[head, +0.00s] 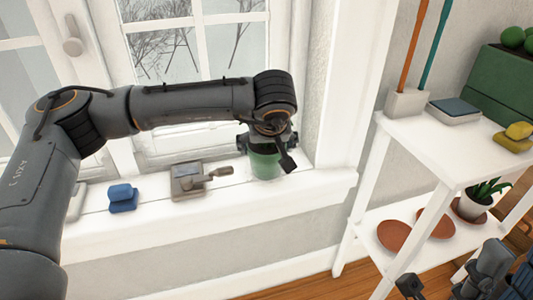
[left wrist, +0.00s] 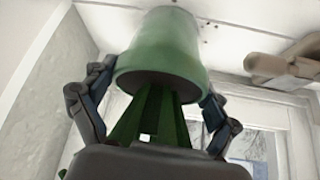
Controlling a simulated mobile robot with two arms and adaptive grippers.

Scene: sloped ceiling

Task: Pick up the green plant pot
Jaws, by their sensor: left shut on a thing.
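The green plant pot (head: 266,164) is at the right end of the white windowsill (head: 225,205). Its base appears to be on or very near the sill; I cannot tell if it touches. My left gripper (head: 268,140) comes down over it from above and is shut on it. Dark parts that seem to be my right gripper (head: 450,280) show at the lower right, partly cut off.
A grey-brown tool-like object (head: 188,181) and a blue object (head: 122,198) are on the sill to the left. A white shelf (head: 425,140) at right holds a green planter (head: 500,85), a small potted plant (head: 474,203) and terracotta saucers (head: 394,236).

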